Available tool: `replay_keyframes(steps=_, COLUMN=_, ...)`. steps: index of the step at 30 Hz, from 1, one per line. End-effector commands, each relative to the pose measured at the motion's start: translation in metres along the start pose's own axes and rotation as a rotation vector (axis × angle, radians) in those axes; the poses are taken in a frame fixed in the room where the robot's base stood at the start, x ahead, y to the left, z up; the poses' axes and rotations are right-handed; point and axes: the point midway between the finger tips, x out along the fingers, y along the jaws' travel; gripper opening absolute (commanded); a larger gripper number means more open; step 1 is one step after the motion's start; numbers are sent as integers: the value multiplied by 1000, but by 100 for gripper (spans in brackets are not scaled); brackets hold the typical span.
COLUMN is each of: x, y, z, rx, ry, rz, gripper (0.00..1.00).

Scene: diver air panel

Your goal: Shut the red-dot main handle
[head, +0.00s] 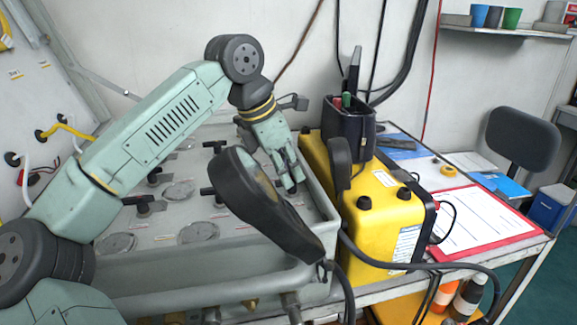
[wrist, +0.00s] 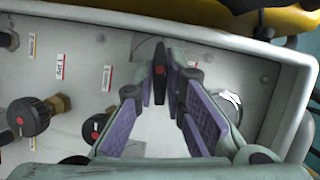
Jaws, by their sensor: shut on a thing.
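In the wrist view, a narrow black handle with a red dot (wrist: 160,72) stands between the fingertips of my gripper (wrist: 159,88). The fingers, with purple inner pads, are shut on it, one on each side. The handle's long side runs roughly up and down in that view. In the head view, my gripper (head: 289,182) reaches down over the right end of the grey panel (head: 168,245). The handle cannot be made out there, and a black handset (head: 255,200) covers the panel just in front of my gripper.
Other black knobs with red dots (wrist: 28,118) sit at the left of the wrist view. A raised rim (wrist: 230,55) edges the panel. A yellow case (head: 385,215) stands close to the right, with a black holder (head: 348,130) of tools and hanging cables.

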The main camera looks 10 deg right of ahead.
Motion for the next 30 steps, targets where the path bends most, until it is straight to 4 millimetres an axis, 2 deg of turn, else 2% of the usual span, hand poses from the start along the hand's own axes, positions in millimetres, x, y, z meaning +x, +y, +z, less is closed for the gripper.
replay_keyframes(steps=10, x=-1, y=2, z=1, rx=137, ry=-7, rz=-55, gripper=0)
replay_keyframes(steps=27, x=0, y=2, z=0, rx=163, ry=-7, rz=-66, gripper=0)
replay_keyframes(steps=28, x=0, y=2, z=0, rx=163, ry=-7, rz=-66, gripper=13)
replay_keyframes(steps=30, x=0, y=2, z=0, rx=162, ry=-7, rz=-66, gripper=18)
